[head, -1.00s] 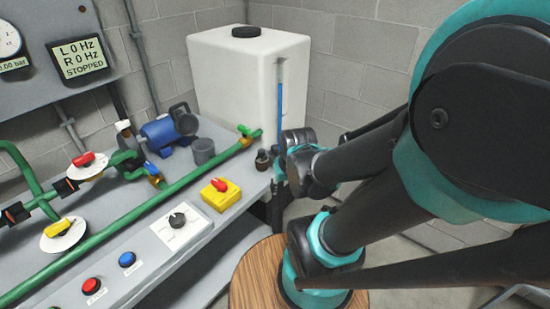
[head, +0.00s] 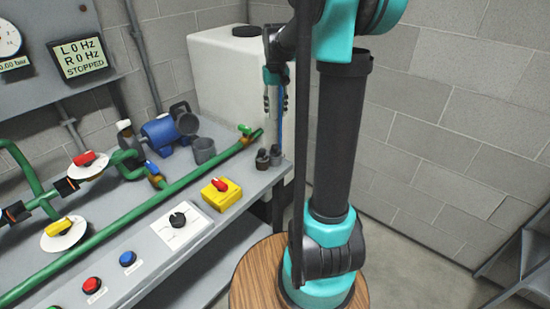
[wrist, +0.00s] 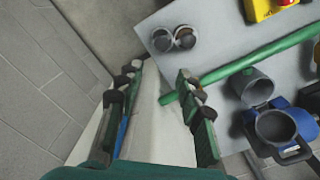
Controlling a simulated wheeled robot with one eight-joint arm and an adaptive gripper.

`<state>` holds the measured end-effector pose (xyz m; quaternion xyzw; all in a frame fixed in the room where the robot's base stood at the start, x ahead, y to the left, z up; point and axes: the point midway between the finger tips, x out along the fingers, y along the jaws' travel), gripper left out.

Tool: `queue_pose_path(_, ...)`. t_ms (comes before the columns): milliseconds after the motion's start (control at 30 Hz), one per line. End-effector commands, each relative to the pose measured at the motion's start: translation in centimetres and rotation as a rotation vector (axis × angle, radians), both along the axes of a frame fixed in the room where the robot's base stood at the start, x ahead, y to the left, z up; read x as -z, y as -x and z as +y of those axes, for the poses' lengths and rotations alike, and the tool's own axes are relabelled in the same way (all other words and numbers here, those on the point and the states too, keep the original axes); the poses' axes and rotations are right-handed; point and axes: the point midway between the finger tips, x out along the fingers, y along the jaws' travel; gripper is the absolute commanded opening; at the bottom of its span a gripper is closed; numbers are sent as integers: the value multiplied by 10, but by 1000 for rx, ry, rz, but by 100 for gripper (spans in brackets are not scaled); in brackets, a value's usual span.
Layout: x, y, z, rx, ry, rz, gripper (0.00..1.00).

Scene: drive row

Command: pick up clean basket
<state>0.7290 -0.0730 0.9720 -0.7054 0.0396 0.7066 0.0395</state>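Two small dark round cups stand side by side at the bench's right end in the head view, a left one (head: 262,159) and a right one (head: 276,155). Both also show near the top of the wrist view, one (wrist: 161,41) with a grey inside and one (wrist: 185,38) with a darker inside. I cannot tell which is the clean basket. My gripper (head: 277,112) hangs above and beyond them, fingers pointing down. In the wrist view my gripper (wrist: 159,78) is open, with nothing between its fingers; the cups lie past the fingertips.
A grey cup (head: 203,150) and a blue pump (head: 163,134) stand further left on the bench. A green pipe (head: 200,173) runs along the bench to near the cups. A white tank (head: 225,85) stands behind. A yellow switch box (head: 221,194) sits toward the front.

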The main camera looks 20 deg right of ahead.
Motion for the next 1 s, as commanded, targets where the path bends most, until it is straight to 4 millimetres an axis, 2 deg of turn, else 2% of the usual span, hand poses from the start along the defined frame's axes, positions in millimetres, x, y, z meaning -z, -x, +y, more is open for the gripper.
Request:
queue_pose_path(500,97,1,1,0,0,-1,37)
queue_pose_path(833,122,2,1,-1,0,-1,37)
queue_pose_path(1000,147,3,4,-1,0,-2,37)
